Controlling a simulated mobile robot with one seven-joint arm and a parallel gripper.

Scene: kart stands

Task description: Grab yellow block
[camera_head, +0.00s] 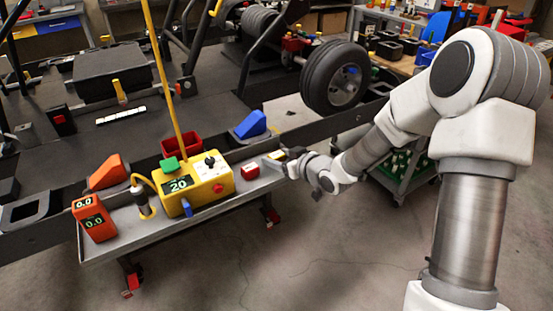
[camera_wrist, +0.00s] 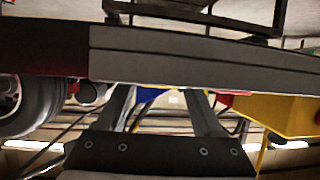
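My gripper (camera_head: 273,162) is low over that tray end, just right of a small red block with a white face (camera_head: 249,170). In the wrist view the two fingers of my gripper (camera_wrist: 161,98) stand apart with nothing clearly held between them. No yellow block can be made out between them there.
A blue wedge (camera_head: 251,124) and the kart wheel (camera_head: 335,78) are behind. A dark grey bar (camera_wrist: 190,60) crosses the wrist view close to the fingertips. The floor in front is clear.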

